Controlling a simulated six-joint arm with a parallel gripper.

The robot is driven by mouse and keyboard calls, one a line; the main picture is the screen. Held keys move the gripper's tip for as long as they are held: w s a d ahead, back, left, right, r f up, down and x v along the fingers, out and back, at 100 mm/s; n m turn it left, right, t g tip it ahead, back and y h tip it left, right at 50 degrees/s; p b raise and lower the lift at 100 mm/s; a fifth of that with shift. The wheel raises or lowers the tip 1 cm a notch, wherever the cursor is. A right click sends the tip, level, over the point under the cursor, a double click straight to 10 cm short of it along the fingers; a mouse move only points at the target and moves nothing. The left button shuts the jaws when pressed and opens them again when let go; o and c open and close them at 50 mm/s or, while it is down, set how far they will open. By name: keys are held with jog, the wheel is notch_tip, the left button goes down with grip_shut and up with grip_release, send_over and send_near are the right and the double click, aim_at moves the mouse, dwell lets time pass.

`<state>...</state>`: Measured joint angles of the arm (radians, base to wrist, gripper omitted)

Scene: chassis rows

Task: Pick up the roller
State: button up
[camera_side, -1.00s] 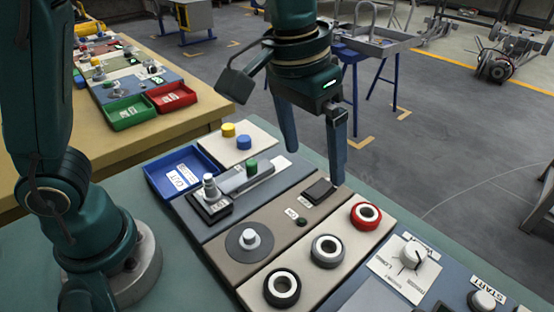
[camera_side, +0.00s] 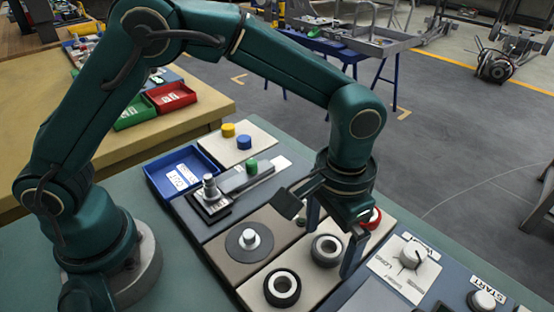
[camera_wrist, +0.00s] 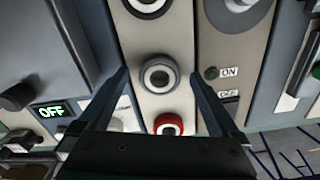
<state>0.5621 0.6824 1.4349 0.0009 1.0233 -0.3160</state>
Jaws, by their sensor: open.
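Three ring-shaped rollers with pale centres sit in a row on a cream panel strip (camera_side: 305,281). The grey roller (camera_side: 319,258) is in the middle and also shows in the wrist view (camera_wrist: 159,90). The black roller (camera_side: 282,298) is nearer the front. The red roller (camera_side: 376,214) is at the far end, partly hidden by my gripper in the side view; it is clear in the wrist view (camera_wrist: 178,120). My gripper (camera_side: 331,244) is open and points down, its fingers on either side of the grey roller (camera_wrist: 158,76). I cannot tell whether they touch it.
A white peg on a dark disc (camera_side: 249,238) stands left of the rollers. A grey-and-green lever slider (camera_side: 250,180), a blue tray (camera_side: 150,181) and a white dial (camera_side: 412,256) are nearby. The OFF display (camera_wrist: 52,110) lies beside the strip.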

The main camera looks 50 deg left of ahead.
jog(key=c, duration=1.4)
jog(key=shift+c, duration=0.2)
